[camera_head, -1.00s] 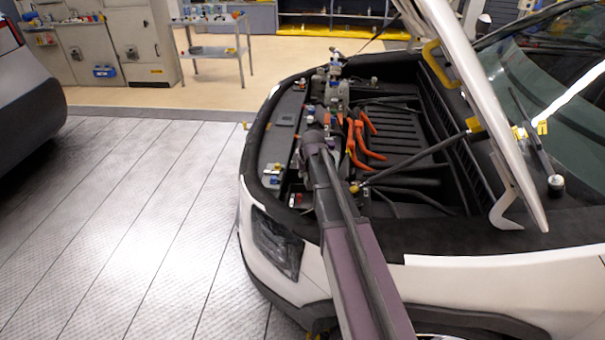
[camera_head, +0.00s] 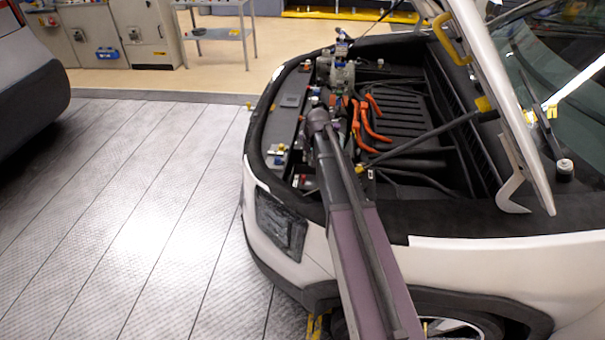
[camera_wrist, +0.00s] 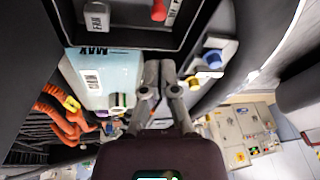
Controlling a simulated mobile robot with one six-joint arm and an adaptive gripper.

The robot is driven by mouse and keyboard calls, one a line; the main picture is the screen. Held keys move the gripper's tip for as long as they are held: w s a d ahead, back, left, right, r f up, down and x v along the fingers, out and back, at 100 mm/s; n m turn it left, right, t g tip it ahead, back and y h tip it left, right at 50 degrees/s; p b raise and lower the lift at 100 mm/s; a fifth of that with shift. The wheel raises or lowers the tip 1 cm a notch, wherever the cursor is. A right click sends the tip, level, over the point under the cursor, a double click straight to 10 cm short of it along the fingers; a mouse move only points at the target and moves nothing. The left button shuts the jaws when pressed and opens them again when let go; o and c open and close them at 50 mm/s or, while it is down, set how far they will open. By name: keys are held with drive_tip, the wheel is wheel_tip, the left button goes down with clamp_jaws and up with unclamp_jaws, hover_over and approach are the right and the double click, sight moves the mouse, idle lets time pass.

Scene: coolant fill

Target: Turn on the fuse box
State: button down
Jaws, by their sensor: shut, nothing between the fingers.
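In the wrist view a dark open box (camera_wrist: 128,38), which looks like the fuse box, shows at the top, cut off by the picture edge. Inside it are a grey block (camera_wrist: 97,15) with a white label reading FAN and a red piece (camera_wrist: 158,10) beside another labelled block. My gripper (camera_wrist: 160,66) is shut and empty, its fingertips near the lower edge of this box. I cannot tell whether they touch it. In the head view my arm hides the gripper, over the front of the car's open engine bay.
A pale blue tank (camera_wrist: 105,72) marked MAX stands left of the fingers. A part with blue and yellow caps (camera_wrist: 207,65) is at right. Orange cables (camera_head: 368,122) run in the bay. The raised hood (camera_head: 500,110) and its strut (camera_head: 425,138) stand to the right. The floor at left is clear.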

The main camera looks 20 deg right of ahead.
sight(303, 179)
drive_tip(key=shift+f, duration=0.2)
drive_tip(key=b+x, duration=0.9)
drive_tip(key=shift+w+a+f, duration=0.1)
drive_tip(key=shift+w+f, duration=0.05)
drive_tip(key=shift+f, duration=0.1)
idle(0.6)
idle(0.5)
